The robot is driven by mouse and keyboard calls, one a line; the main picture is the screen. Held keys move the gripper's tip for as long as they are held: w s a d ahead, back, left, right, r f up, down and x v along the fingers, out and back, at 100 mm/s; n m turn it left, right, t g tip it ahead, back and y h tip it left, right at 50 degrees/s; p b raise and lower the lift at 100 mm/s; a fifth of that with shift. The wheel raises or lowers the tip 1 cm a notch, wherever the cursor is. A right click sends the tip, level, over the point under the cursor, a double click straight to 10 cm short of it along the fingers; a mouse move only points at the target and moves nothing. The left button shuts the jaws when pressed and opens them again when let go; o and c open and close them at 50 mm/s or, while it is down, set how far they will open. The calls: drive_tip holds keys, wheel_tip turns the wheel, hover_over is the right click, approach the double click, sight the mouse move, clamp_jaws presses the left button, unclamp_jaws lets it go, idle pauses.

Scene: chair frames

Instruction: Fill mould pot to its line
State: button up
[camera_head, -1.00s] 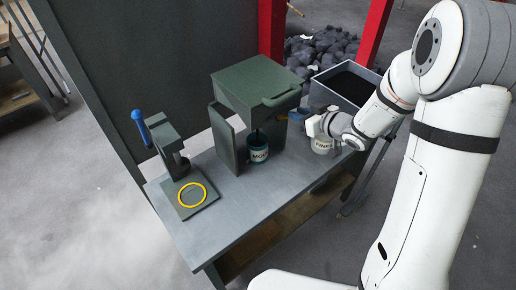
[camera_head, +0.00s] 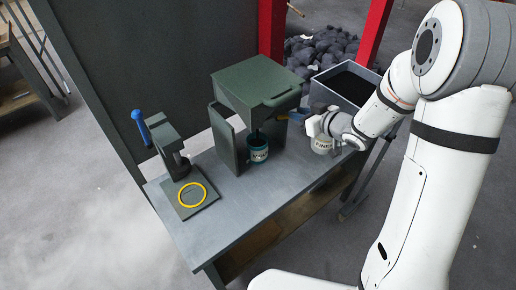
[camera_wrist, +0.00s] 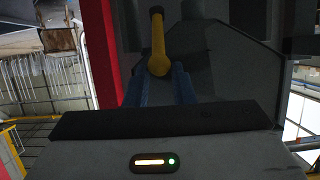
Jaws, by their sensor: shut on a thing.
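A teal pot with a pale label (camera_head: 258,154) stands upright on the bench under the spout of a green hopper box (camera_head: 256,85). Its label is too small to read surely. Its fill level and any line inside cannot be made out. My gripper (camera_head: 298,117) is at the right side of the hopper, above and right of the teal pot. In the wrist view its blue fingers (camera_wrist: 160,88) are shut on a yellow handle (camera_wrist: 158,50) with a dark end.
A pale labelled pot (camera_head: 321,146) stands below my gripper, partly hidden. A press with a blue lever (camera_head: 141,126) and yellow ring (camera_head: 191,195) stands at the left of the grey bench (camera_head: 250,205). A dark-filled bin (camera_head: 345,88) is behind right. The bench front is clear.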

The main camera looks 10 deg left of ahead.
drive_tip(key=shift+w+a+r, duration=0.2)
drive_tip(key=shift+r, duration=0.3)
drive_tip(key=shift+w+a+r, duration=0.2)
drive_tip(key=shift+r, duration=0.3)
drive_tip(key=shift+s+d+f+b, duration=0.2)
drive_tip(key=shift+f+b, duration=0.4)
drive_tip(key=shift+f, duration=0.25)
drive_tip(key=shift+s+d+f+b, duration=0.25)
drive_tip(key=shift+f+b, duration=0.3)
drive_tip(key=shift+f, duration=0.35)
drive_tip(key=shift+s+d+f+b, duration=0.2)
drive_tip(key=shift+f+b, duration=0.4)
drive_tip(key=shift+f, duration=0.35)
drive_tip(key=shift+s+d+f+b, duration=0.1)
drive_tip(key=shift+d+f+b, duration=0.05)
drive_tip(key=shift+f+b, duration=0.55)
drive_tip(key=shift+s+d+f+b, duration=0.15)
drive_tip(key=shift+f+b, duration=0.4)
drive_tip(key=shift+f, duration=0.3)
drive_tip(key=shift+d+f+b, duration=0.15)
drive_tip(key=shift+f+b, duration=0.45)
drive_tip(key=shift+f, duration=0.15)
